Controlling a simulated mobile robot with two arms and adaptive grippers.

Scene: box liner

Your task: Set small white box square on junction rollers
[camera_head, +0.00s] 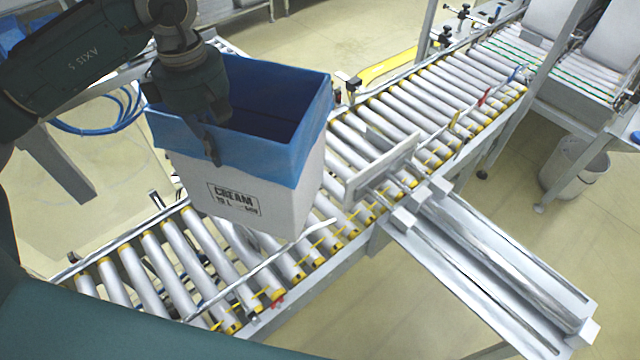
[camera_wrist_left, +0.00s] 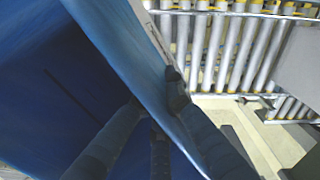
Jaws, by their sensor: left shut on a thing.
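The small white box (camera_head: 290,205) has a blue liner (camera_head: 305,135) folded over its rim and "CREAM 10 L" printed on its front wall. It is open at the top and sits over the roller conveyor, angled to the rollers. I cannot tell whether its base touches them. My left gripper (camera_head: 212,150) is shut on the near wall of the box at its rim. The left wrist view shows the fingers on both sides of the lined wall (camera_wrist_left: 135,65). The junction rollers (camera_head: 345,140) are partly hidden behind the box. My right gripper is not in view.
A white pusher plate (camera_head: 385,170) stands across the rollers right of the box, with its long actuator (camera_head: 500,265) reaching out front right. A thin guide rail (camera_head: 265,268) runs along the near rollers. A grey bin (camera_head: 575,168) stands on the floor at right. Rollers lie clear at lower left.

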